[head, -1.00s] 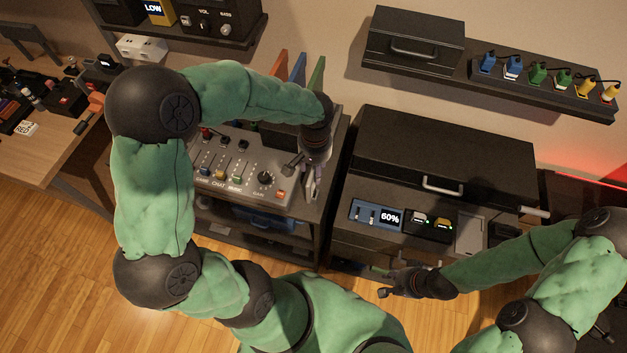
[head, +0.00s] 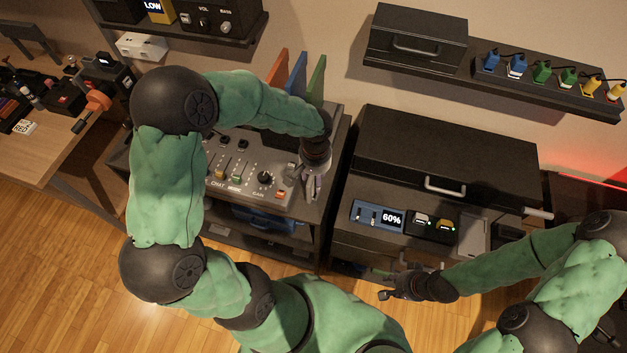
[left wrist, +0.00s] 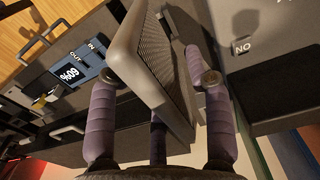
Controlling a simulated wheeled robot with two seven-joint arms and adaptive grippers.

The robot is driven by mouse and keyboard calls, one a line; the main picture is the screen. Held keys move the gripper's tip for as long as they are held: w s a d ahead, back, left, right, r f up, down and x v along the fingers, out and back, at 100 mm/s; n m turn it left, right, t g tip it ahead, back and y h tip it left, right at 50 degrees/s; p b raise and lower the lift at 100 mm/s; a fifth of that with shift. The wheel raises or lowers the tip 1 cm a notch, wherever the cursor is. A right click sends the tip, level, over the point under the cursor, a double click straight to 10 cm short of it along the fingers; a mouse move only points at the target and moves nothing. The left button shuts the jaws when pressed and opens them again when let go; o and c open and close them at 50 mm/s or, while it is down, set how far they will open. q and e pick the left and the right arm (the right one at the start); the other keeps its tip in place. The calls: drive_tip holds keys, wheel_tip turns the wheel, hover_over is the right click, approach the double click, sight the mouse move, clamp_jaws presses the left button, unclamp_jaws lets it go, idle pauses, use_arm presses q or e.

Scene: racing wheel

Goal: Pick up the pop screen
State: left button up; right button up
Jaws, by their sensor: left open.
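A grey-framed panel with a dark mesh face, which looks like the pop screen (left wrist: 150,62), stands between the spread fingers of my left gripper (left wrist: 158,80) in the left wrist view. The purple fingers lie on both sides of it. The left finger is close to the frame; I cannot tell if it touches. In the head view my left gripper (head: 307,183) is at the right end of the mixer panel, and the wrist largely hides the screen. My right gripper (head: 390,294) is low in front of the cabinet, apart from the screen; its finger opening is unclear.
The mixer panel (head: 240,178) with sliders and knobs lies under my left forearm. Blue and green upright panels (head: 317,80) stand behind it. A black case (head: 445,155) and a 60% display (head: 391,218) are to the right. A shelf with coloured plugs (head: 542,88) is above.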

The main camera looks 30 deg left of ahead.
use_arm(q)
drive_tip(key=shift+f, duration=0.25)
idle(0.4)
clamp_jaws()
